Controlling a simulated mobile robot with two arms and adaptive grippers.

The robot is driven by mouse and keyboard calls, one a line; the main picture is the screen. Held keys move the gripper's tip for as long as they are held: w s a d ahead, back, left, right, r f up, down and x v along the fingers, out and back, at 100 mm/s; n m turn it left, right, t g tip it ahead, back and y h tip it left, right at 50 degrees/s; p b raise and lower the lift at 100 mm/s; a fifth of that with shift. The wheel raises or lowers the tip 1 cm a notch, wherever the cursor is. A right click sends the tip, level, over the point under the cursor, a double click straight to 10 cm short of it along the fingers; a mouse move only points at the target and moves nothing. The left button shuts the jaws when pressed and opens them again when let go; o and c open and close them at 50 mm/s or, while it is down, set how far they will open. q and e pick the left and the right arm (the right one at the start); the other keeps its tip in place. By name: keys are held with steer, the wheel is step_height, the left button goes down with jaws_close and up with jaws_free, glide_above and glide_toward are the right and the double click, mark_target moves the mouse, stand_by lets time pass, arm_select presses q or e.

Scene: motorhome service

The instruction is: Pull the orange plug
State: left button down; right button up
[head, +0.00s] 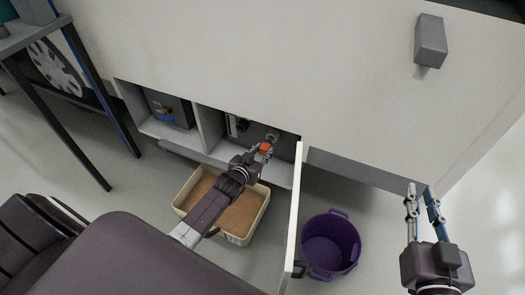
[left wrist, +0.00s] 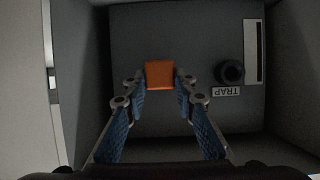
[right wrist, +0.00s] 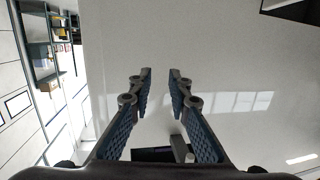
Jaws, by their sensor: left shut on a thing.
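The orange plug (left wrist: 160,74) sits between the fingertips of my left gripper (left wrist: 161,82) in the left wrist view, in front of the dark back panel of a compartment. In the head view the orange plug (head: 265,148) shows at the tip of my left gripper (head: 262,153), inside the right compartment of the opened locker. My left gripper is shut on the plug. Whether the plug is still seated in the panel is hidden. My right gripper (right wrist: 159,76) is open and empty, in front of the white vehicle wall, far right in the head view (head: 421,190).
A dark knob (left wrist: 229,72) and a label reading TRAP (left wrist: 226,91) are beside the plug. The white door (head: 292,220) stands open right of my left arm. A beige tray (head: 256,213) is below the compartment; a purple bucket (head: 331,243) stands right of the door.

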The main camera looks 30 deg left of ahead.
mark_target(265, 145)
steer(key=shift+s+d+f, duration=0.15)
steer(key=shift+s+f, duration=0.1)
steer(key=shift+f, duration=0.25)
arm_select(q)
steer(key=shift+w, duration=0.15)
arm_select(e)
steer(key=shift+r, duration=0.1)
arm_select(q)
steer(key=shift+w, duration=0.5)
steer(key=shift+w+b, duration=0.5)
steer(key=shift+w, duration=0.1)
arm_select(e)
steer(key=shift+w+a+r+t+y, duration=0.15)
steer(key=shift+r+t, duration=0.2)
steer(key=shift+r, duration=0.45)
steer(key=shift+w+a+r+t+y, duration=0.15)
steer(key=shift+r+t, duration=0.25)
steer(key=shift+r, duration=0.4)
steer(key=shift+a+r+t+y, duration=0.15)
steer(key=shift+r+t, duration=0.2)
steer(key=shift+r, duration=0.45)
